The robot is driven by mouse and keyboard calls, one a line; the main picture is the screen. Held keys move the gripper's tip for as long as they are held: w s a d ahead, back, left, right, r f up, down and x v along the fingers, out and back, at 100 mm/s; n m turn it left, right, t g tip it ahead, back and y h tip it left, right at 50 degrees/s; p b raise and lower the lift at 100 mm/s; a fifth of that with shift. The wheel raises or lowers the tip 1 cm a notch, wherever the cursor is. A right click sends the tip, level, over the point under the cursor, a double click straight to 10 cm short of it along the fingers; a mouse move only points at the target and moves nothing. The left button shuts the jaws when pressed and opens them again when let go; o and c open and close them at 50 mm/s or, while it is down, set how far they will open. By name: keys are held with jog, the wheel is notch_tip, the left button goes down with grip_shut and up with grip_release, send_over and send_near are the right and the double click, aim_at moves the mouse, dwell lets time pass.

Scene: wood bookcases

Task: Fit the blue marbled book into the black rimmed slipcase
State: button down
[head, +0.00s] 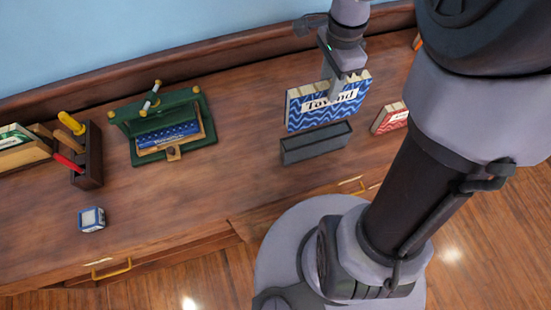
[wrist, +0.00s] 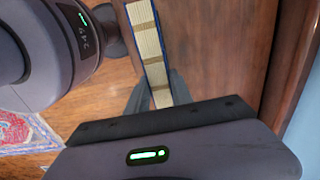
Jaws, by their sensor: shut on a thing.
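The blue marbled book (head: 305,118), with wavy blue and white covers and a pale label reading partly "To...nd", is upright in the head view. My gripper (head: 337,92) comes down from above and is shut on it; the fingers cover part of the label. The wrist view shows the book's cream page edges (wrist: 149,45) with dark bands, held between the fingertips (wrist: 155,92). The black rimmed slipcase (head: 318,150) is a narrow dark grey box on the desk, open at the top. The book appears just behind and above it, outside its opening; the exact gap is unclear.
A small red book (head: 388,120) lies to the right of the slipcase. A green book press (head: 200,103) holding a blue book, a dark tool box (head: 91,170) and a blue-white cube (head: 91,219) are at left. The desk between press and slipcase is clear.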

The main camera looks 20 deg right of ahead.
notch_tip(320, 180, down, 18)
jog(key=b, duration=0.6)
jog(key=shift+s+b, duration=0.15)
jog(key=shift+b, duration=0.2)
jog(key=shift+f, duration=0.1)
jog(key=c, duration=1.1)
grip_release()
